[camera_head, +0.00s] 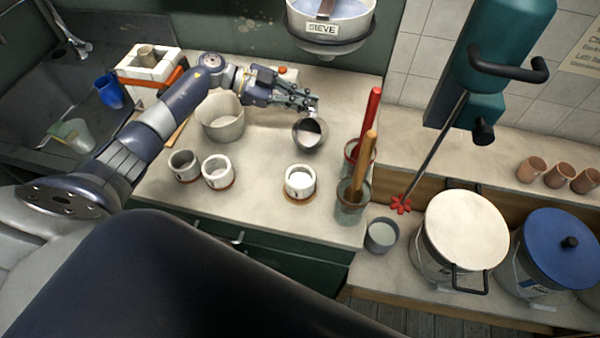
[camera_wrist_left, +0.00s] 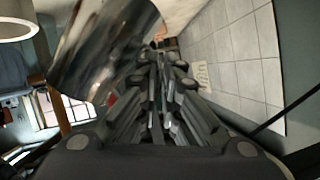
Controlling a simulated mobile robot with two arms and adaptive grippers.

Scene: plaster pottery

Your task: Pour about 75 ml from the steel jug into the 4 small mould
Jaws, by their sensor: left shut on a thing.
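My left gripper (camera_head: 308,104) is shut on the steel jug (camera_head: 309,146) at its upper side. The jug is held over the worktop, behind and slightly right of a white mould; its mouth shows pale liquid inside. In the left wrist view the jug (camera_wrist_left: 105,50) is a shiny metal surface beside the gripper fingers (camera_wrist_left: 157,75). The white round mould (camera_head: 299,193) sits on a brown disc and looks pale inside. Two more small round moulds stand left, one white (camera_head: 217,182) and one grey (camera_head: 183,175). I cannot read a number on any mould. My right gripper is not in view.
A large pale bucket (camera_head: 220,130) stands left of the jug. Pots (camera_head: 352,205) with red and wooden handles stand at the worktop's right edge. A sink (camera_head: 40,120) is at left. The worktop (camera_head: 260,215) is clear between the moulds.

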